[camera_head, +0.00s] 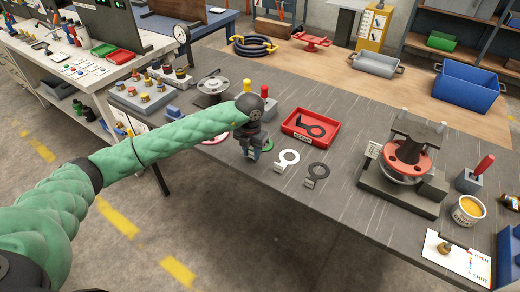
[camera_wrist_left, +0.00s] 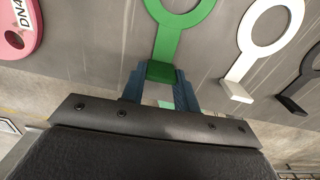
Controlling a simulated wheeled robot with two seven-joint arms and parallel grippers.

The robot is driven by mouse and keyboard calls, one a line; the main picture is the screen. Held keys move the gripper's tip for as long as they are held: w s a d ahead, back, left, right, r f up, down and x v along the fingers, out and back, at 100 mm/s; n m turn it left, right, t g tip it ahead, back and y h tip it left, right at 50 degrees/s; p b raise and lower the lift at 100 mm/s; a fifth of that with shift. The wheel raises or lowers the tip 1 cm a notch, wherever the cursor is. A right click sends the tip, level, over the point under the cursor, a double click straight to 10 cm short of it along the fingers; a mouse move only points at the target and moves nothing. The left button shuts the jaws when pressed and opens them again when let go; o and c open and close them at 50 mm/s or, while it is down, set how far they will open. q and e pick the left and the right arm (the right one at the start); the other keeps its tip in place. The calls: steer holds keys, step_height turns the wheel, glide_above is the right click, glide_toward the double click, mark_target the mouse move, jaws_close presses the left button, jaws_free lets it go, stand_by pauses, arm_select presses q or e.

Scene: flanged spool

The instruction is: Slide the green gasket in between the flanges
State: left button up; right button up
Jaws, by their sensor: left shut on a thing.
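The green gasket is a ring with a handle and end block; in the left wrist view the green gasket (camera_wrist_left: 165,45) has its block between my left gripper's blue fingers (camera_wrist_left: 160,82). In the head view my left gripper (camera_head: 252,153) points down at the table's near edge, mostly hiding the green gasket (camera_head: 267,145). I cannot tell whether the gasket touches the table. The flanged spool, with a red flange (camera_head: 408,158) and dark pipe above, stands in a grey fixture (camera_head: 398,195) at the right. The gap between flanges is hard to make out. My right gripper is not in view.
A white gasket (camera_head: 287,159) and a black gasket (camera_head: 317,173) lie right of the gripper. A red tray (camera_head: 310,127) with a dark gasket sits behind them.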

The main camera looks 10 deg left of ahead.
arm_select(q)
steer(key=shift+r+p, duration=0.6)
steer(key=shift+r, duration=1.8)
